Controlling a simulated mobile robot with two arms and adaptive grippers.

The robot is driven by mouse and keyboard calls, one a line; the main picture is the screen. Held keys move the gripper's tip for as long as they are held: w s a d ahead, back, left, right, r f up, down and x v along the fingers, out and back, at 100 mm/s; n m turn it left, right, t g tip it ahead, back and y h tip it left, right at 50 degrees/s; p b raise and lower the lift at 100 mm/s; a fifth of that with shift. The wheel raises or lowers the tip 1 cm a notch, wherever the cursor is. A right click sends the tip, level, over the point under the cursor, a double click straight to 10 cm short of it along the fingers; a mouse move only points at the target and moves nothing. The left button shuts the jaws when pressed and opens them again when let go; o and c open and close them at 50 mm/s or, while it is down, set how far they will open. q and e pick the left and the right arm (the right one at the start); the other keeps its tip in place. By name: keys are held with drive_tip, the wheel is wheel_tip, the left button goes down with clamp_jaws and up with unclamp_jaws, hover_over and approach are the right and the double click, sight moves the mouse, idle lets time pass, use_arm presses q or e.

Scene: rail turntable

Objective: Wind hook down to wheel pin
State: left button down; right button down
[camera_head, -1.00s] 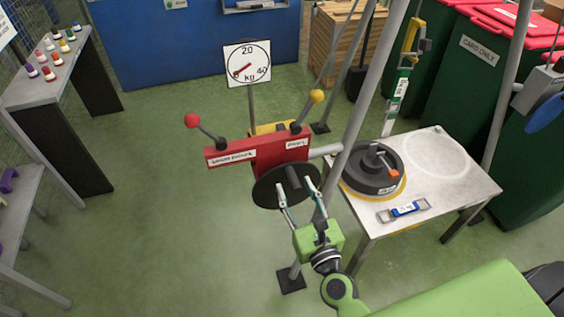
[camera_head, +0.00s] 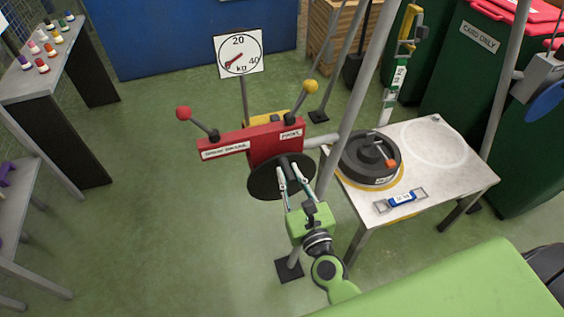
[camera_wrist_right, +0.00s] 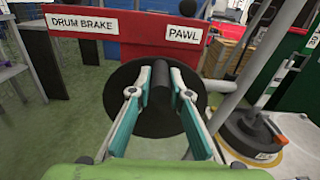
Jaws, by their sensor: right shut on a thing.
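My right gripper (camera_head: 296,172) is shut on the dark crank handle (camera_wrist_right: 160,90) of the winch, one finger on each side. The handle sticks out from a black disc (camera_head: 262,184) in front of the red winch housing (camera_head: 272,146). A black round wheel (camera_head: 352,165) lies on the table at right, with an orange-tipped part (camera_head: 390,162) on top. A yellow hook-like piece (camera_head: 408,36) shows above a green and white strip (camera_head: 397,85) behind the table; I cannot tell for sure that it is the hook. My left gripper is out of view.
A red-knobbed lever (camera_head: 184,114) and yellow-knobbed lever (camera_head: 311,87) rise beside the winch, under a kg dial (camera_head: 240,53). Slanting grey poles stand by the table (camera_head: 440,185), which holds a blue level (camera_head: 402,199).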

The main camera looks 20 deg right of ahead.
drive_tip(key=shift+a+f+n, duration=0.1)
drive_tip(key=shift+a+n, duration=0.75)
drive_tip(key=shift+n, duration=0.05)
drive_tip(key=shift+a+p, duration=0.1)
drive_tip(key=shift+p, duration=0.2)
drive_tip(key=shift+a, duration=0.1)
drive_tip(key=shift+n, duration=0.3)
drive_tip(key=shift+a+f+n, duration=0.25)
drive_tip(key=shift+a+n, duration=0.45)
drive_tip(key=shift+n, duration=0.1)
drive_tip(key=shift+a+f+n, duration=0.1)
drive_tip(key=shift+a+n, duration=0.1)
drive_tip(key=shift+n, duration=0.1)
drive_tip(key=shift+a+f+n+p, duration=0.45)
drive_tip(key=shift+a+n, duration=0.3)
drive_tip(key=shift+n, duration=0.35)
drive_tip(key=shift+f, duration=0.1)
